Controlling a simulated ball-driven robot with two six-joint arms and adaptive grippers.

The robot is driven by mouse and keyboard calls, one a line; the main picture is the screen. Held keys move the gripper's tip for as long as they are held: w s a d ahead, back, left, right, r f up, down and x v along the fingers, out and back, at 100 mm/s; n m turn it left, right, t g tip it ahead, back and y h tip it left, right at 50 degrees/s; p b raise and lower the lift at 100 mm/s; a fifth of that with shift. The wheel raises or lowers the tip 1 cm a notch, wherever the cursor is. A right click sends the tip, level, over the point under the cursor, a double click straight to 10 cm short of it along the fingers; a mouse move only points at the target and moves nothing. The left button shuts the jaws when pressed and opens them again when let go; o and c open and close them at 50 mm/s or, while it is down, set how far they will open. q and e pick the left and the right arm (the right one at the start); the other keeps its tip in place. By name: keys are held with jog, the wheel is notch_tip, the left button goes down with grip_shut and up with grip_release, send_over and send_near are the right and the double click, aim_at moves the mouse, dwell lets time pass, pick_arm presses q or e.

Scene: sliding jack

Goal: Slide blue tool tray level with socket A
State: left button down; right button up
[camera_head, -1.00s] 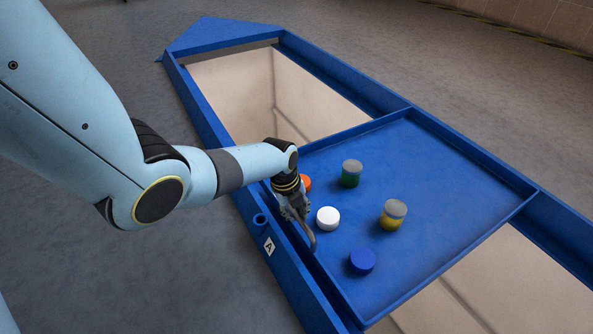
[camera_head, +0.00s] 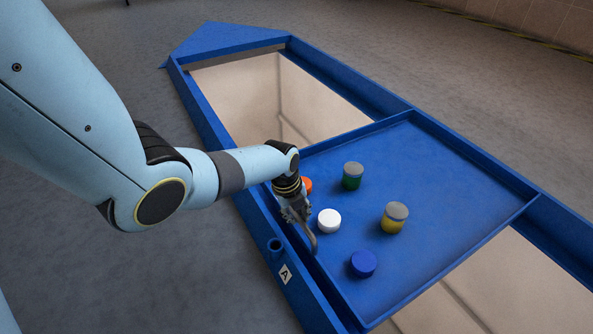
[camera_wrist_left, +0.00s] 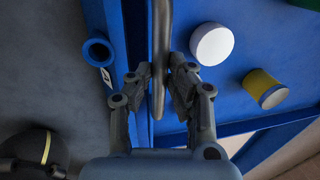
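The blue tool tray (camera_head: 440,165) lies across the blue frame. A curved grey handle (camera_wrist_left: 160,62) runs along its left side. My left gripper (camera_head: 300,212) is at this handle. In the left wrist view my left gripper (camera_wrist_left: 159,80) has a finger on each side of the handle, closed on it. Socket A is a blue ring (camera_head: 275,245) on the left rail, beside the white A label (camera_head: 286,274). In the left wrist view the socket (camera_wrist_left: 98,52) is left of the handle, alongside its span. My fingers hide part of the handle. My right gripper is out of view.
The tray carries a white puck (camera_head: 329,221), a blue puck (camera_head: 363,263), a grey-green jar (camera_head: 352,176), a grey-yellow jar (camera_head: 394,217) and a partly hidden orange piece (camera_head: 307,185). The frame (camera_head: 195,95) has open bays beyond and before the tray.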

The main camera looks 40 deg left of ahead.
pick_arm(q)
jog(key=c, duration=1.3)
grip_release()
jog(key=shift+o, duration=0.3)
jog(key=shift+r, duration=0.1)
notch_tip(320, 180, up, 12)
jog(key=s, duration=0.2)
jog(key=shift+s+a+f, duration=0.15)
jog(key=shift+a+f, duration=0.05)
jog(key=shift+a, duration=0.2)
